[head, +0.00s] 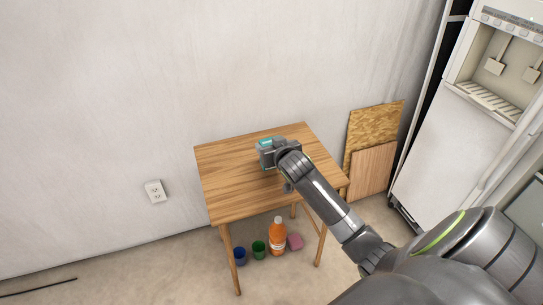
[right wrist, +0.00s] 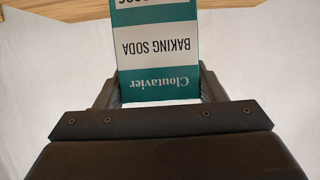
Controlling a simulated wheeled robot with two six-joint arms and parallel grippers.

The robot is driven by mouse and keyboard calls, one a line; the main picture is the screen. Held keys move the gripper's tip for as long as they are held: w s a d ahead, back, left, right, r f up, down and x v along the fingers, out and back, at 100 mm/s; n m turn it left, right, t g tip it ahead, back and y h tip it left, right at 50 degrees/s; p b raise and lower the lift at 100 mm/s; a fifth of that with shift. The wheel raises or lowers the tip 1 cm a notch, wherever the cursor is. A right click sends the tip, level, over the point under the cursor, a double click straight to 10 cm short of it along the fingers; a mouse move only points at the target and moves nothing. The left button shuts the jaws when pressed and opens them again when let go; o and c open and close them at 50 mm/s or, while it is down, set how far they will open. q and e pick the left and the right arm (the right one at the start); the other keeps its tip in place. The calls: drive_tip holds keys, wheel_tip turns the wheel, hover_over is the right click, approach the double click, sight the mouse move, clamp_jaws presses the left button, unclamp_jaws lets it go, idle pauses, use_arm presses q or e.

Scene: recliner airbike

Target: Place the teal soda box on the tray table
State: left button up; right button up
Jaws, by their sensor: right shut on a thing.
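The teal soda box (right wrist: 156,55) fills the top middle of the right wrist view, with "BAKING SODA" printed upside down on a white band. My right gripper (right wrist: 158,92) is shut on it, a finger on each side. In the head view the box (head: 265,143) shows only as a small teal patch beside my right gripper (head: 268,152). The wooden tray table (head: 225,185) is under and around them in that view. I cannot tell whether the box touches the tabletop. My left gripper is in neither view.
Below the table on the floor stand a blue cup (head: 240,257), a green cup (head: 259,250), an orange bottle (head: 277,238) and a pink block (head: 295,242). Wooden boards (head: 372,165) lean on the wall at right, near a white fridge (head: 440,150). The tabletop's left part is clear.

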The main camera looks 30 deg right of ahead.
wheel_tip(320, 180, down, 3)
drive_tip(key=shift+f, duration=0.2)
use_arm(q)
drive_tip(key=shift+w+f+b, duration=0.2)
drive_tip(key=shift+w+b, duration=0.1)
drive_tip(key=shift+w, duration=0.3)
use_arm(e)
drive_tip(key=shift+f, duration=0.15)
drive_tip(key=o, duration=1.2)
drive_tip(key=shift+c, duration=0.2)
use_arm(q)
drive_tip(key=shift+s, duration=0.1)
use_arm(e)
drive_tip(key=shift+s+r, duration=0.15)
drive_tip(key=shift+r, duration=0.05)
use_arm(q)
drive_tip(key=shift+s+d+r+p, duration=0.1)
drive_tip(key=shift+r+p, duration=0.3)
drive_tip(key=shift+p, duration=0.35)
use_arm(e)
drive_tip(key=v, duration=1.1)
drive_tip(key=shift+s+r, duration=0.2)
drive_tip(key=shift+s, duration=0.15)
